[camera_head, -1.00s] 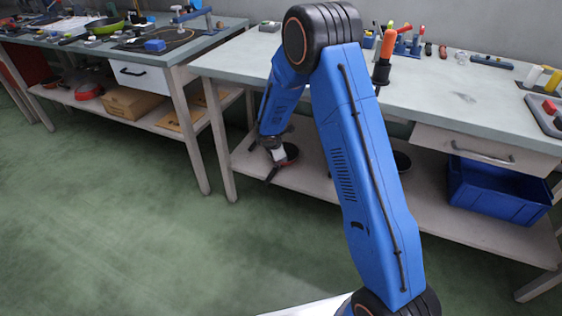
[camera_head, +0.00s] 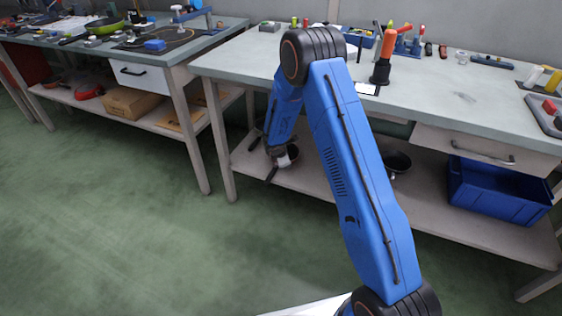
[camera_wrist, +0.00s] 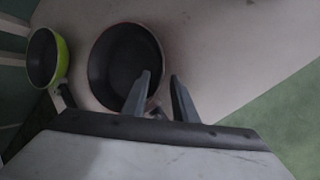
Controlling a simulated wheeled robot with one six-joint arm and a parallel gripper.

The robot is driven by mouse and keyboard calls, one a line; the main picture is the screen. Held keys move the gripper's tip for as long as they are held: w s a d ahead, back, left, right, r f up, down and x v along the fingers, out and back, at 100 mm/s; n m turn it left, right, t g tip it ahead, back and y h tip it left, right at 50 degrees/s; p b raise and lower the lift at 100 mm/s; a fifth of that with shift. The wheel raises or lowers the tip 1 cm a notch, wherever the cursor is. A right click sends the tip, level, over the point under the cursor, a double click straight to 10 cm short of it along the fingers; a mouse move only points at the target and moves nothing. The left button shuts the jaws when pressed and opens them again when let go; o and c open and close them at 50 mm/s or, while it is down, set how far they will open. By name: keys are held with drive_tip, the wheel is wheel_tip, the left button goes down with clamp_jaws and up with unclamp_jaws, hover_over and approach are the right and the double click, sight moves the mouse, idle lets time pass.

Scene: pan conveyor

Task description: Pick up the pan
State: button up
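A dark pan with a reddish rim (camera_wrist: 122,62) lies on the lower shelf, left of centre in the wrist view. In the head view its dark bowl (camera_head: 293,153) shows partly beside my gripper (camera_head: 284,161). In the wrist view my gripper (camera_wrist: 160,76) is open, its two fingers apart. The left finger overlaps the pan's right side in the picture. The right finger is just outside the rim. The pan's handle is mostly hidden behind the fingers and gripper body, and I cannot tell contact.
A green pan (camera_wrist: 45,58) is close left of the dark pan. Another dark pan (camera_head: 397,162) and a blue crate (camera_head: 498,190) stand further right on the lower shelf (camera_head: 318,184). The tabletop (camera_head: 440,92) is above my gripper. The green floor in front is clear.

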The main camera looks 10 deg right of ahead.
clamp_jaws()
idle(1.4)
